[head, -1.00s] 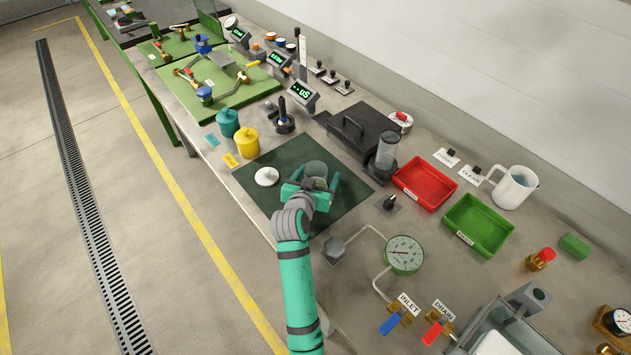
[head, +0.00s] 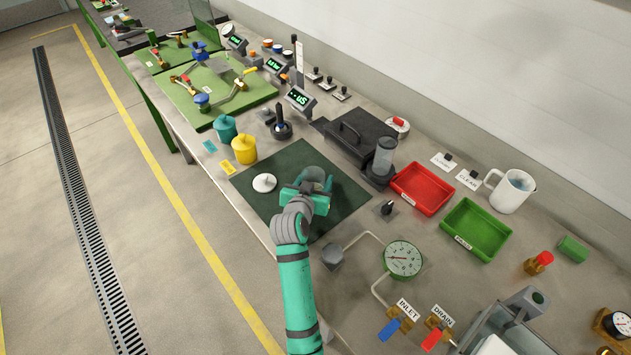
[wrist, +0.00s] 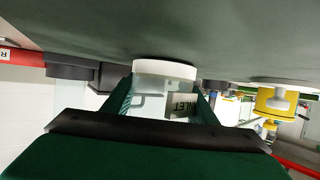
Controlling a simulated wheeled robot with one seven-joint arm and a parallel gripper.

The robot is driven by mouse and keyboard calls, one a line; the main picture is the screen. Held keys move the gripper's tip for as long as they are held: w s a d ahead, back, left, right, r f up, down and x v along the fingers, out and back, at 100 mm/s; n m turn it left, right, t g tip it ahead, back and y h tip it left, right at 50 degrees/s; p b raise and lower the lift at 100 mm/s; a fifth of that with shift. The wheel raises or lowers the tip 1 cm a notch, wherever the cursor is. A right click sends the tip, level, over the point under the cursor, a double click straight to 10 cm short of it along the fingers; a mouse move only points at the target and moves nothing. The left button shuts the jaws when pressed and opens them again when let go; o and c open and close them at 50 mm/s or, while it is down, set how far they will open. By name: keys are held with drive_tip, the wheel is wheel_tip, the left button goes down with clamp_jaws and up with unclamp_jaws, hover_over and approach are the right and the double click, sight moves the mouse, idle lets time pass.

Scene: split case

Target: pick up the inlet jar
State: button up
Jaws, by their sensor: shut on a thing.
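The inlet jar (head: 312,173) is a pale grey-white cylinder on the dark green mat (head: 285,215). My gripper (head: 315,182) is shut on it, one finger on each side. In the wrist view, which is upside down, the jar (wrist: 165,71) shows between the two fingers, with a label partly reading "INLET". Its base is at or very close to the mat; I cannot tell whether it touches. My gripper and its fingers hide part of the jar. A round white lid with a knob (head: 264,183) lies on the mat to the left.
A yellow jar (head: 244,150) and a teal jar (head: 226,128) stand beyond the lid. A dark case (head: 360,133) and a clear cylinder on a dark base (head: 383,158) are behind. Red (head: 422,190) and green (head: 476,230) trays lie right. A gauge (head: 403,260) stands nearer.

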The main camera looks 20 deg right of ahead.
drive_tip(key=shift+r, duration=1.35)
drive_tip(key=s+r, duration=0.2)
drive_tip(key=r, duration=0.1)
drive_tip(key=s+r, duration=0.3)
approach(323, 172)
drive_tip(key=s+d+r, duration=0.3)
drive_tip(key=s+d, duration=0.1)
drive_tip(key=shift+d, duration=0.3)
drive_tip(key=shift+s+r, duration=0.1)
drive_tip(key=shift+s, duration=0.05)
